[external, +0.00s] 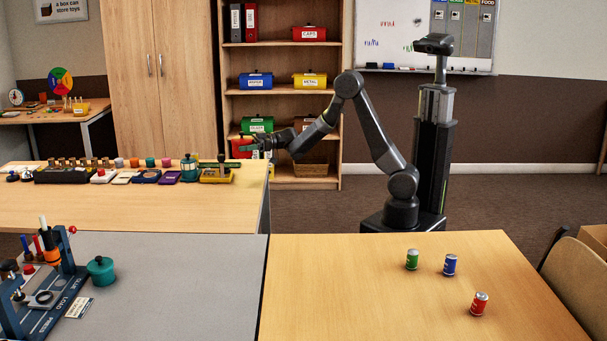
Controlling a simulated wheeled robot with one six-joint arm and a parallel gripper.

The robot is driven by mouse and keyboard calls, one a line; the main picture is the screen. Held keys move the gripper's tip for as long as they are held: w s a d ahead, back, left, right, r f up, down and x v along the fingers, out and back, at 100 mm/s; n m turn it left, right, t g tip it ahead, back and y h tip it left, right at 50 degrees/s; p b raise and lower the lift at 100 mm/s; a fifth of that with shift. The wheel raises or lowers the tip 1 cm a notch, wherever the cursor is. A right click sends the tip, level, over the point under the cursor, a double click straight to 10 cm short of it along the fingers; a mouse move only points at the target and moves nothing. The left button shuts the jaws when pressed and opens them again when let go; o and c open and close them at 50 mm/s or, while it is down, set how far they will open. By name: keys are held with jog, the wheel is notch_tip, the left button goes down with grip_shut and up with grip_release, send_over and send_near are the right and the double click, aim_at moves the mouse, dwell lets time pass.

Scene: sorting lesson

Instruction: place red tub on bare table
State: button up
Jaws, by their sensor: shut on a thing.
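A red tub (240,149) with a pale label hangs in the air at my gripper, left of the arm and in front of the shelf unit. My gripper (247,142) is shut on it near its top, and the fingers partly cover it. The arm reaches left, and the tub is above the far edge area of the left wooden table (150,210), apart from its top. Another red lidded box (308,34) stands on the shelf. The front part of the left wooden table is clear.
The left table's far side holds a row of trays, blocks and a teal jar (188,170). The grey table (190,290) has a blue fixture (50,290) and a teal pot (101,270). The right wooden table (360,290) has three cans (450,264).

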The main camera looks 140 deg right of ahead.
jog(key=w+a+f+n+y+p, duration=0.1)
jog(key=w+a+p, duration=0.45)
jog(key=a, duration=0.85)
jog(key=w+a+f+t+y+p, duration=0.15)
jog(key=w+a+p, duration=0.4)
jog(key=a, duration=0.95)
jog(key=w+a+f+n+g+y+p, duration=0.15)
jog(key=w+a+p, duration=0.35)
jog(key=a, duration=0.9)
jog(key=a+f+n+t+y+p, duration=0.1)
jog(key=a+f+n+y+p, duration=0.1)
jog(key=a, duration=0.9)
jog(key=shift+s+y+p, duration=0.2)
jog(key=shift+y+p, duration=0.2)
jog(key=shift+p, duration=0.35)
